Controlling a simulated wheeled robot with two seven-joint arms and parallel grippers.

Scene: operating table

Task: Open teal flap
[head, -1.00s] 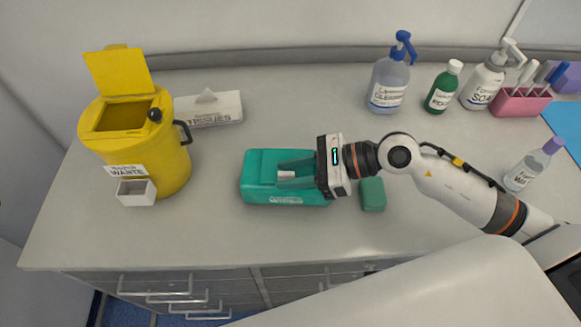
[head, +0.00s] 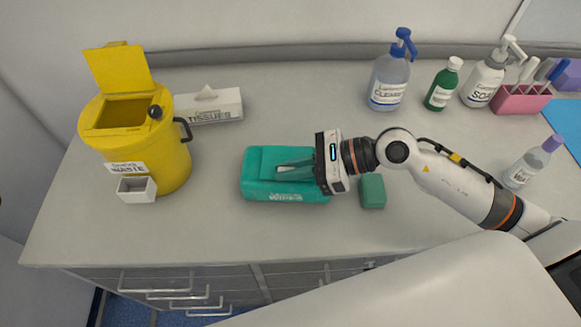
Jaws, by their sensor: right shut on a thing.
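A teal pack (head: 262,188) lies on the counter in the middle of the head view, with pale lettering along its near side. My right gripper (head: 290,171) reaches over it from the right, with its fingers low over the pack's top. It is shut on a thin teal part, which I take to be the flap; the fingers and the gripper body hide most of it. I cannot tell how far the flap is lifted. My left gripper is not in view.
A green block (head: 372,191) lies just right of the pack. A yellow waste bin (head: 150,150) and a tissue box (head: 215,106) stand left. Bottles, with a cleaner bottle (head: 388,85), and a pink holder (head: 520,100) stand at the back right. The front counter is clear.

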